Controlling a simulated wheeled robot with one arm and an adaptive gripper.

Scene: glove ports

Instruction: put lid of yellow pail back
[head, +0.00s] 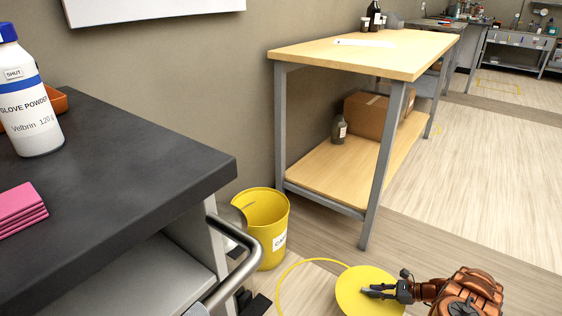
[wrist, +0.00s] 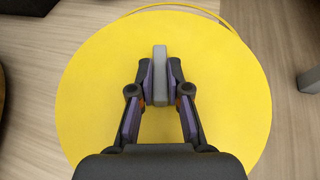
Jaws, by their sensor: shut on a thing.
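The yellow pail (head: 263,228) stands upright on the floor between the dark-topped cart and the wooden bench, its mouth uncovered and a white label on its side. Its round yellow lid (head: 352,296) is to the right of the pail, apart from it. My gripper (head: 376,290) is over the lid. In the wrist view the lid (wrist: 225,75) fills most of the picture, and my gripper (wrist: 160,85) is shut on the grey upright handle (wrist: 160,64) at its middle. I cannot tell whether the lid touches the floor.
A yellow ring line (head: 296,266) curves on the floor around the lid's left side. The cart (head: 130,150), with a metal rail (head: 240,272), stands close left of the pail. The bench leg (head: 380,165) rises behind the lid. Floor to the right is clear.

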